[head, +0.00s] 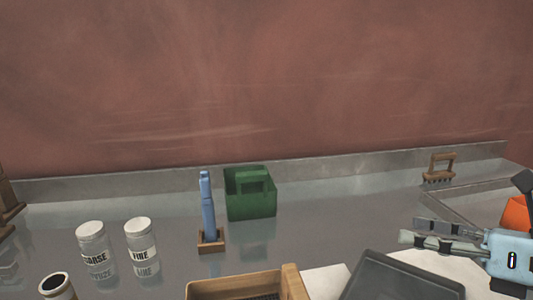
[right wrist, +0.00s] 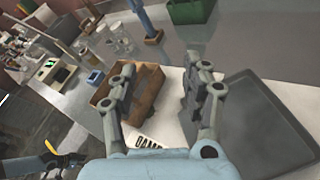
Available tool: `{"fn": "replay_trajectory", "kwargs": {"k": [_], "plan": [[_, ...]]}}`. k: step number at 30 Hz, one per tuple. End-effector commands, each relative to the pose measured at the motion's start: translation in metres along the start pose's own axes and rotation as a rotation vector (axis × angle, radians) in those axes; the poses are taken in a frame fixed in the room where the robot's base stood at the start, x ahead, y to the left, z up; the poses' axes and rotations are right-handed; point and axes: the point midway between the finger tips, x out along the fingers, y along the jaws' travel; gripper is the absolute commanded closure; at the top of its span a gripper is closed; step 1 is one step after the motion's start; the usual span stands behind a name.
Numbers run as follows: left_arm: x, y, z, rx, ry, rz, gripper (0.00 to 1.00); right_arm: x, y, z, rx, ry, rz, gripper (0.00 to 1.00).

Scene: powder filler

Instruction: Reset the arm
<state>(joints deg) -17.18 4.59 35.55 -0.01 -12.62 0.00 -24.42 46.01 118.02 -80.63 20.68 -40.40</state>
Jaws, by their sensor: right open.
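My right gripper (head: 420,232) comes in from the right edge in the head view, with its fingers pointing left. In the right wrist view my right gripper (right wrist: 160,95) shows its two fingers spread apart with nothing between them. It hangs above a white sheet with dark letters (right wrist: 150,143), between a wooden tray (right wrist: 148,85) and a dark grey tray (right wrist: 255,130).
A green box (head: 250,206) and a blue tool in a wooden stand (head: 208,212) stand on the counter. Two labelled jars (head: 95,250) (head: 141,248) stand at left.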

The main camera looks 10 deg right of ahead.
Motion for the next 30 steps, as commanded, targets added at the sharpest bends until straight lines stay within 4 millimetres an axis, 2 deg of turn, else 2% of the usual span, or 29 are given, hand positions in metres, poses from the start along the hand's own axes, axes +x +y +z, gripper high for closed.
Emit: {"fn": "replay_trajectory", "kwargs": {"k": [1, 3, 5, 7, 8, 10, 12, 14, 18, 21, 25, 26, 30], "plan": [[0.000, 0.000, 0.000, 0.000, 0.000, 0.000, 0.51, 0.001, 0.004, 0.025, 0.188, -0.163, -0.039, 0.51], [0.000, 0.000, 0.000, 0.000, 0.000, 0.000, 0.51, -0.009, -0.004, 0.055, 0.487, -0.387, -0.113, 0.51], [0.000, 0.000, 0.000, 0.000, 0.000, 0.000, 0.51, -0.023, -0.020, 0.067, 0.752, -0.559, -0.186, 0.51], [0.000, 0.000, 0.000, 0.000, 0.000, 0.000, 0.51, -0.043, -0.041, 0.062, 1.066, -0.737, -0.286, 0.51], [0.000, 0.000, 0.000, 0.000, 0.000, 0.000, 0.51, -0.052, -0.049, 0.054, 1.203, -0.805, -0.333, 0.51], [0.000, -0.001, 0.000, 0.000, 0.000, -0.001, 0.51, -0.070, -0.060, 0.024, 1.507, -0.936, -0.453, 0.51], [0.000, 0.000, 0.000, 0.000, 0.000, 0.000, 0.51, -0.083, -0.061, -0.012, 1.769, -1.025, -0.575, 0.51], [0.000, 0.000, 0.000, 0.000, 0.000, 0.000, 0.51, -0.090, -0.054, -0.041, 1.955, -1.072, -0.679, 0.51], [0.000, 0.000, 0.000, 0.000, 0.000, 0.000, 0.51, -0.100, -0.022, -0.100, 2.291, -1.113, -0.912, 0.51], [0.000, 0.000, 0.000, 0.000, 0.000, 0.000, 0.51, -0.103, 0.006, -0.130, 2.469, -1.103, -1.068, 0.51], [0.000, 0.000, 0.000, 0.000, 0.000, 0.000, 0.51, -0.107, 0.048, -0.160, 2.650, -1.055, -1.272, 0.51], [0.000, 0.000, 0.000, 0.000, 0.000, 0.000, 0.51, -0.108, 0.058, -0.165, -2.643, 1.022, 1.299, 0.51], [0.017, 0.002, 0.002, 0.000, 0.000, 0.000, 0.51, -0.090, 0.031, -0.216, -2.610, 1.016, 1.328, 0.51]]}}
